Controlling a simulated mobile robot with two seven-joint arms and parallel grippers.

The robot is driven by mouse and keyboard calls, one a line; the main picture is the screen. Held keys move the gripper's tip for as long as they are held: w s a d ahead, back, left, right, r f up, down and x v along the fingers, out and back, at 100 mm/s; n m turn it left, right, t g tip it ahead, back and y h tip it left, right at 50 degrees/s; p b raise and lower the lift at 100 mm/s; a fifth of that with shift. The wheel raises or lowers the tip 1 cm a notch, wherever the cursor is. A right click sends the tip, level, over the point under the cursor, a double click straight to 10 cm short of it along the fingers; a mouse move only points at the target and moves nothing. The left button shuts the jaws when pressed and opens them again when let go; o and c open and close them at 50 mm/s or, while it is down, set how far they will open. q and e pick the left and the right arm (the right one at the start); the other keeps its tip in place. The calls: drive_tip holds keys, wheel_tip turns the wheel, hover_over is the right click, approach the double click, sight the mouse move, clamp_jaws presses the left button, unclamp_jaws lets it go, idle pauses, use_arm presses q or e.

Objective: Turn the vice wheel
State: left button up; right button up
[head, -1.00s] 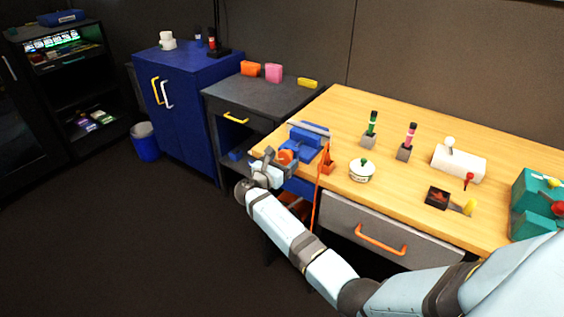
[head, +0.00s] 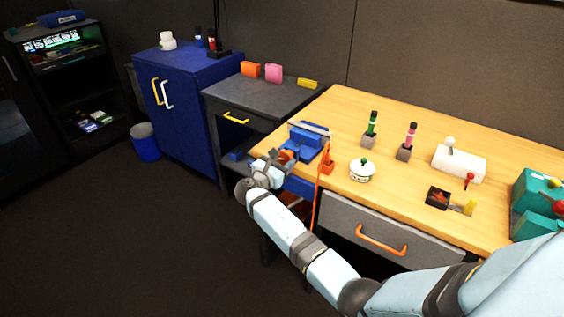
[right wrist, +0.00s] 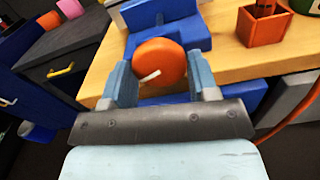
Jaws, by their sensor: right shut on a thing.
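The blue vice (head: 305,142) is mounted at the front left corner of the wooden workbench (head: 400,135). Its orange wheel (right wrist: 160,62) has a pale handle and faces me in the right wrist view. My right gripper (head: 283,158) is at the vice's front, and its two fingers (right wrist: 160,84) are shut on the orange wheel, one on each side. In the head view the gripper hides part of the wheel (head: 288,154). My left gripper is not in view.
An orange holder (head: 328,167) stands right of the vice, with an orange cord hanging over the bench edge. A white pot with a green knob (head: 362,171) sits farther right. A drawer with an orange handle (head: 381,240) is below. A grey cabinet (head: 262,97) stands to the left.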

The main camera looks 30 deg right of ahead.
drive_tip(key=m+b, duration=0.1)
drive_tip(key=m, duration=0.2)
drive_tip(key=shift+f+m, duration=0.1)
drive_tip(key=shift+m, duration=0.2)
drive_tip(key=m+b, duration=0.1)
drive_tip(key=m, duration=0.1)
drive_tip(key=shift+m+b, duration=0.85)
drive_tip(key=shift+m, duration=0.45)
drive_tip(key=m+b, duration=0.2)
drive_tip(key=m, duration=0.1)
drive_tip(key=shift+w+m, duration=0.1)
drive_tip(key=shift+m, duration=0.2)
drive_tip(key=m+b, duration=0.3)
drive_tip(key=shift+m+b, duration=0.3)
drive_tip(key=shift+m, duration=0.1)
drive_tip(key=shift+r+m, duration=0.2)
drive_tip(key=shift+m, duration=0.3)
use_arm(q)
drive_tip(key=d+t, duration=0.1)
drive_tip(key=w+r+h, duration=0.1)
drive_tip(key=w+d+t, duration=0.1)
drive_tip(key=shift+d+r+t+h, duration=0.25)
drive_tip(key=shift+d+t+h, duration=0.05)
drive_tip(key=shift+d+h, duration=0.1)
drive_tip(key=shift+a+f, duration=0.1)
